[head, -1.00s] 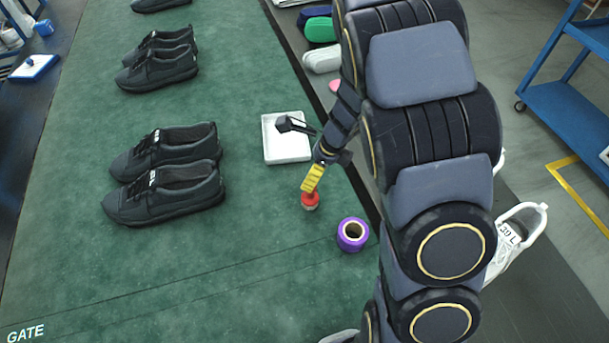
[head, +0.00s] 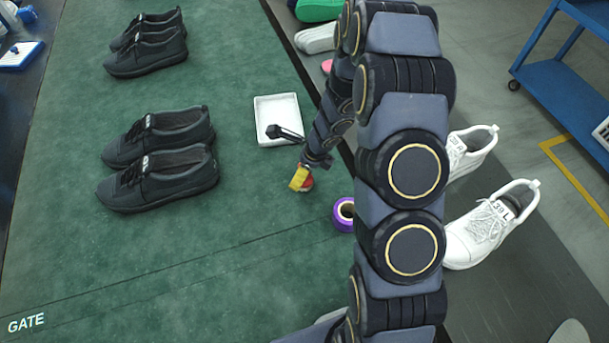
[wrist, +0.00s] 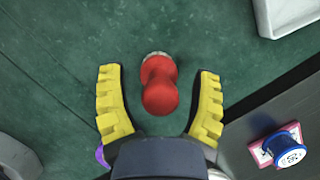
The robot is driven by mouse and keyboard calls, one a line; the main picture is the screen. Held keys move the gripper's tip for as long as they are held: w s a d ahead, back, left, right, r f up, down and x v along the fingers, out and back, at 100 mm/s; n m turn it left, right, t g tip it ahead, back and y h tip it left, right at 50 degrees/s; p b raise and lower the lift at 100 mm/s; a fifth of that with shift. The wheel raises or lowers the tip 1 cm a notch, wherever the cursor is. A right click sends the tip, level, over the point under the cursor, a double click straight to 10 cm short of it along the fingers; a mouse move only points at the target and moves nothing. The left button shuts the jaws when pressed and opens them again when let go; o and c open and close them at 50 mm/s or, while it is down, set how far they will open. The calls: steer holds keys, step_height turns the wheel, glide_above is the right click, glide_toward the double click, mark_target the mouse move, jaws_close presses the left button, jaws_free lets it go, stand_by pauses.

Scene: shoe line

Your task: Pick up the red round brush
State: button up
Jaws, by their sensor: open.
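The red round brush (wrist: 159,84) stands on the green belt, with a waisted red handle and a pale rim at its base. In the head view the brush (head: 308,183) is mostly hidden behind my gripper (head: 300,179). In the wrist view my gripper (wrist: 160,103) is open, its yellow fingers on either side of the brush with gaps between. The fingers are not touching it. The brush sits between the finger tips.
A white tray (head: 293,103) with a black-handled tool (head: 284,132) lies just behind my gripper. A purple tape roll (head: 342,215) is close by at the right. Black shoes (head: 160,178) stand at the left. White shoes (head: 490,225) are beyond the belt's right side.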

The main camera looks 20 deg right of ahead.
jaws_close()
steer(key=shift+r, duration=0.15)
